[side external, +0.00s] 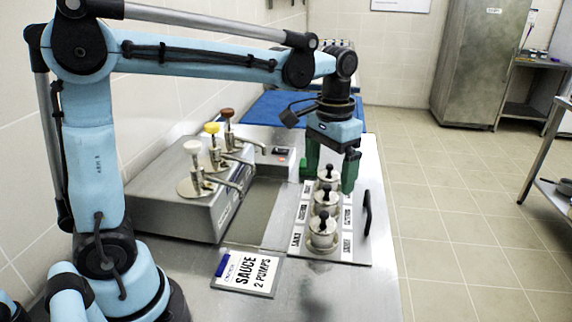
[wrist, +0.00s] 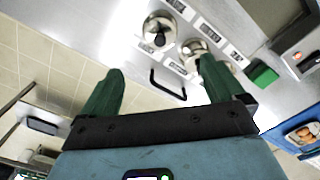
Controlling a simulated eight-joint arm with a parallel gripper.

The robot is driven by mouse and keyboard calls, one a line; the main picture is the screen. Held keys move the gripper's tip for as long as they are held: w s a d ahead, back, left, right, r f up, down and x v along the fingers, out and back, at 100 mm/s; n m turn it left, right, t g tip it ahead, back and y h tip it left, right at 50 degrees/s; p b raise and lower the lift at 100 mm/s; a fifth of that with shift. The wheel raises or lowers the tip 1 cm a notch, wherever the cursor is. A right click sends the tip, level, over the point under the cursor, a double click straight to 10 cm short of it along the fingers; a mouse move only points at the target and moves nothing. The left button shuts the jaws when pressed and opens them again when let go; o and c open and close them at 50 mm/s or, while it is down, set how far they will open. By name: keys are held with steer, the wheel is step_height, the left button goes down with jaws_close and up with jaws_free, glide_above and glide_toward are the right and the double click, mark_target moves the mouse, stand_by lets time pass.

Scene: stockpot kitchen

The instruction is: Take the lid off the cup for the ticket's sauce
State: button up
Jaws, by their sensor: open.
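Three metal cups with black-knobbed lids stand in a row on a labelled tray (side external: 352,252): a near cup (side external: 322,228), a middle cup (side external: 324,203) and a far cup (side external: 328,174). My gripper (side external: 330,176) is open, with green fingers, around or above the far cup in the side view; the exact height is unclear. In the wrist view, my gripper (wrist: 160,70) is empty. Two lids (wrist: 160,30) (wrist: 197,50) show beyond the fingertips.
A steel dispenser (side external: 170,205) with white, yellow and brown pump knobs stands left of the tray. A blue mat (side external: 262,108) lies behind. A green block (wrist: 264,73) shows in the wrist view.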

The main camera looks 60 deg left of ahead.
mark_target(324, 213)
step_height(324, 213, down, 11)
steer(key=shift+s+f, duration=0.15)
steer(key=shift+f, duration=0.05)
stand_by(0.6)
steer(key=shift+c, duration=0.2)
steer(key=c, duration=1.1)
